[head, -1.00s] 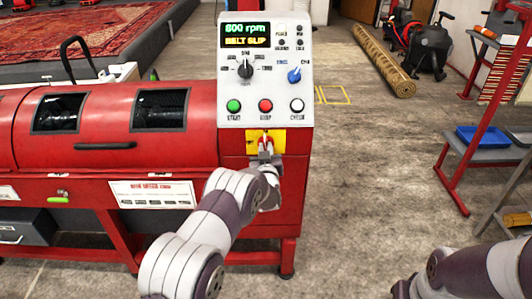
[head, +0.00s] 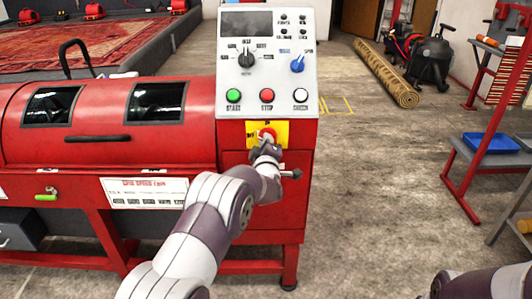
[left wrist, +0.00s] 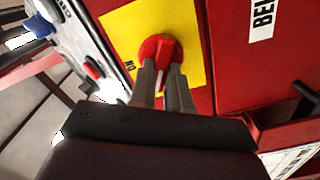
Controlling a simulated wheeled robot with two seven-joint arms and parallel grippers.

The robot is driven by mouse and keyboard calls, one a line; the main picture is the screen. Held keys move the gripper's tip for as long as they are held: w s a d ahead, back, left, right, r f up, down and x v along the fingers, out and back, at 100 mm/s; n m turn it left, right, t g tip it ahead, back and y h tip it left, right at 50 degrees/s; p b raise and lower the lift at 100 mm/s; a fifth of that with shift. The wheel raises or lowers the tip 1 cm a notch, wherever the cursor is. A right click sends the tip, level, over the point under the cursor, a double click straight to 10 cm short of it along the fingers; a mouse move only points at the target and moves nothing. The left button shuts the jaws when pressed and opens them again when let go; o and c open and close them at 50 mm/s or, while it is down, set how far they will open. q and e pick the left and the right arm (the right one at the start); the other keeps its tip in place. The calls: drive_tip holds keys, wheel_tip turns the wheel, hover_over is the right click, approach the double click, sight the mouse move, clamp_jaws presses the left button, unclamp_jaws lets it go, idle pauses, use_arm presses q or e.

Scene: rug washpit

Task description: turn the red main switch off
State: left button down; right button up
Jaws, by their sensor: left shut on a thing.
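The red main switch (head: 267,133) sits on a yellow plate (head: 284,130) on the red machine's front, below the white control panel. My left gripper (head: 266,146) is at the switch. In the left wrist view, its two fingers (left wrist: 163,72) are closed on either side of the red knob (left wrist: 155,46), on the yellow plate (left wrist: 120,26). The wrist is rolled, and the fingers hide part of the knob and plate labels. The panel display (head: 246,23) is dark. My right gripper is out of view; only part of that arm shows at the lower right.
The control panel has green (head: 234,96), red (head: 267,96) and white (head: 301,96) buttons just above the switch. A rolled rug (head: 385,72) lies on the floor behind. A shelf with a blue tray (head: 490,144) stands at the right. Floor right of the machine is clear.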

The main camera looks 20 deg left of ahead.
use_arm(q)
drive_tip(key=shift+f+n+b, duration=0.15)
drive_tip(key=shift+n+b, duration=1.3)
drive_tip(key=shift+b, duration=0.3)
drive_tip(key=shift+f+n+b, duration=0.1)
drive_tip(key=shift+n+b, duration=1.35)
drive_tip(key=shift+b, duration=0.25)
drive_tip(key=c, duration=1.1)
unclamp_jaws()
drive_tip(key=shift+r, duration=0.1)
drive_tip(key=p+v, duration=0.1)
drive_tip(key=v, duration=1.1)
drive_tip(key=shift+s+d, duration=0.1)
drive_tip(key=shift+s, duration=0.25)
